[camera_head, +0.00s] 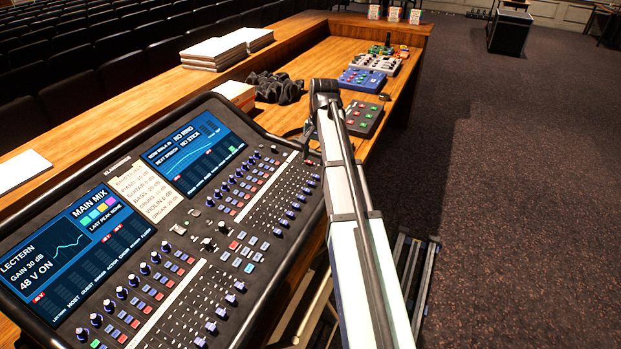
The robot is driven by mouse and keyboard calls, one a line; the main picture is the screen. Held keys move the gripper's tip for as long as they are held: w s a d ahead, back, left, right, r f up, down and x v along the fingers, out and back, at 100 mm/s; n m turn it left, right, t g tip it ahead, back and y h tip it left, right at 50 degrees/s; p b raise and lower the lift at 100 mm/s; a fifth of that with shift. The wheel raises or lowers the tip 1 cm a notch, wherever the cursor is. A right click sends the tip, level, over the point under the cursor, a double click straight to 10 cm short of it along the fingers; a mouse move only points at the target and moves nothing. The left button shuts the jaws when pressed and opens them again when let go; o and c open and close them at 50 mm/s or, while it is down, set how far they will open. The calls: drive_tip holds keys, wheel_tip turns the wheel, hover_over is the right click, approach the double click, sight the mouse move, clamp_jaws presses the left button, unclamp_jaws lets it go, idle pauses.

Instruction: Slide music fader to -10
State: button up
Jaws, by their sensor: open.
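The mixing desk (185,215) fills the lower left, with a dark body and two lit screens. One bank of blue-capped faders (222,313) is at its near end; another bank (290,205) is at its far right. The small channel labels are too fine to read, so I cannot tell which fader is music. My arm rises from the bottom right, over the desk's right edge. My gripper (301,134) seems to be the dark part beside the far right corner of the desk, partly hidden behind my arm. It is open, with nothing seen in it, apart from the faders.
A paper note (145,190) lies between the screens. Beyond the desk are a black cloth heap (274,87), a dark button box (363,118) and a blue pedal (362,80) on the wooden counter. Paper stacks (213,53) lie on the ledge. Carpet (530,200) is clear at right.

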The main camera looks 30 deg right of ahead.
sight(311, 184)
drive_tip(key=f, duration=0.3)
drive_tip(key=f+p, duration=0.1)
drive_tip(key=f, duration=0.3)
drive_tip(key=f+p, duration=0.1)
drive_tip(key=f, duration=0.2)
drive_tip(key=shift+w+a+f, duration=0.2)
drive_tip(key=shift+w+a, duration=0.2)
drive_tip(key=shift+c, duration=0.4)
clamp_jaws()
